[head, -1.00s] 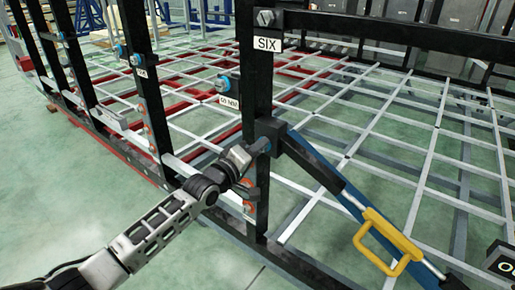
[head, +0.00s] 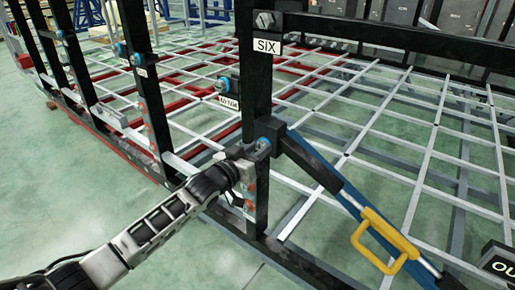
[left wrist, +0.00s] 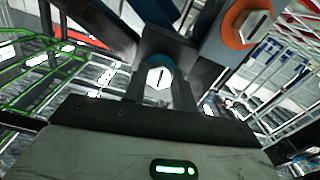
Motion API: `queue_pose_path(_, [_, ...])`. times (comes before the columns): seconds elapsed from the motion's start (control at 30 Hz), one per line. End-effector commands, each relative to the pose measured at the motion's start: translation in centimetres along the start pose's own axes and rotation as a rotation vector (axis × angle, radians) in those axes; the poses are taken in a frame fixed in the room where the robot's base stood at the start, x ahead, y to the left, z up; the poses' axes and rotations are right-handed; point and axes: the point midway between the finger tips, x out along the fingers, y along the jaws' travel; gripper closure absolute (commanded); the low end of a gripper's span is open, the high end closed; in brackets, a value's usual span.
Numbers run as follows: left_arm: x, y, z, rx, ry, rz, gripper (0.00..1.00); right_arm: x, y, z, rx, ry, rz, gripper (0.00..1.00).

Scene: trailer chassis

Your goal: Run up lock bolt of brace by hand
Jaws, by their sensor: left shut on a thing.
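The lock bolt (head: 264,144) has a blue ring and sits at the top of the brace, on the black post labelled SIX. In the left wrist view the lock bolt (left wrist: 159,76) shows a pale hex head with a dark line, between my fingers. My left gripper (head: 254,150) is shut on it; its fingers (left wrist: 159,90) stand either side of the head. The brace (head: 312,165) slopes down right from the post, with a blue bar and yellow handle (head: 384,240). My right gripper is not in view.
An orange-ringed bolt (left wrist: 248,20) is close to the upper right of my fingers. Black posts (head: 142,70) with blue- and orange-ringed bolts line the left. A pale grid frame (head: 400,125) lies behind. A dark display (head: 497,262) is at lower right. Green floor is open at lower left.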

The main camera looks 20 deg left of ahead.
Motion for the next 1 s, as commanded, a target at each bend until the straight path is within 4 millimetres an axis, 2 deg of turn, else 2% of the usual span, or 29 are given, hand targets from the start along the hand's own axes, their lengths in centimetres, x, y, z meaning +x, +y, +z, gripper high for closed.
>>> queue_pose_path(1.0, [-0.17,-0.06,0.54,0.969,-0.009,0.003,0.96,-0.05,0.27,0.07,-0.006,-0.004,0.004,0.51])
